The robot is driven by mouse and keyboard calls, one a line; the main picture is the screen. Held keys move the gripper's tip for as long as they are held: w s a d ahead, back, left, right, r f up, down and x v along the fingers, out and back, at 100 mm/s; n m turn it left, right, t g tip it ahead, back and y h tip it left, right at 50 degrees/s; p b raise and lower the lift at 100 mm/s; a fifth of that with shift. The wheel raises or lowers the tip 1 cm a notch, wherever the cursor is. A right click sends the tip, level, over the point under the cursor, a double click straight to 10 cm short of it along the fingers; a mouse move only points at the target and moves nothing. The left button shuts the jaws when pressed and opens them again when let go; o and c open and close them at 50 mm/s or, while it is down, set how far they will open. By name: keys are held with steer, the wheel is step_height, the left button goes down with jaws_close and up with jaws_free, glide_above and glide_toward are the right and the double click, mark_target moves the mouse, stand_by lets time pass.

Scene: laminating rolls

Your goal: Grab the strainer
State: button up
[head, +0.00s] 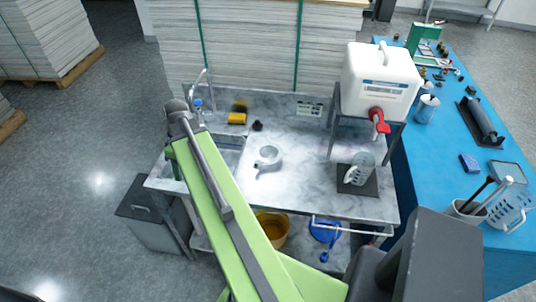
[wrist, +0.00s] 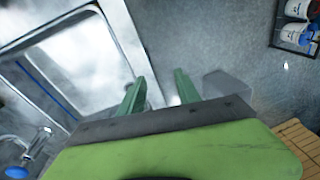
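A small grey round vessel with a side handle (head: 268,157) stands on the marbled counter in the head view, right of the sink. It may be the strainer, but I cannot tell for sure at this size. My gripper (wrist: 160,88) shows in the wrist view with its two green fingers apart and nothing between them. It is over the edge of the metal sink (wrist: 115,42), left of the grey vessel. In the head view my arm hides the fingers and part of the sink. The vessel does not show in the wrist view.
The tap (head: 202,92) stands behind the sink, close to my arm. A yellow sponge (head: 237,118) and a small dark object (head: 257,126) lie behind the vessel. A clear jug (head: 359,168) stands right, below a white canister (head: 381,82).

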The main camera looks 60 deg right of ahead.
steer(key=s+d+r+n+t+p, duration=0.1)
steer(key=s+d+r, duration=0.1)
steer(key=s+d, duration=0.35)
steer(key=s+d+r+p, duration=0.1)
steer(key=s+d+r, duration=0.15)
steer(key=d, duration=0.55)
steer(key=n+t+p, duration=0.2)
glide_toward(258, 165)
steer(key=w+a+f+b, duration=0.1)
steer(key=b, duration=1)
steer(key=shift+w+f, duration=0.1)
steer(key=shift+f, duration=0.05)
steer(key=b+x, duration=0.5)
steer(key=shift+w+d+f, duration=0.15)
steer(key=shift+f, duration=0.05)
steer(key=shift+r, duration=0.2)
jaws_close()
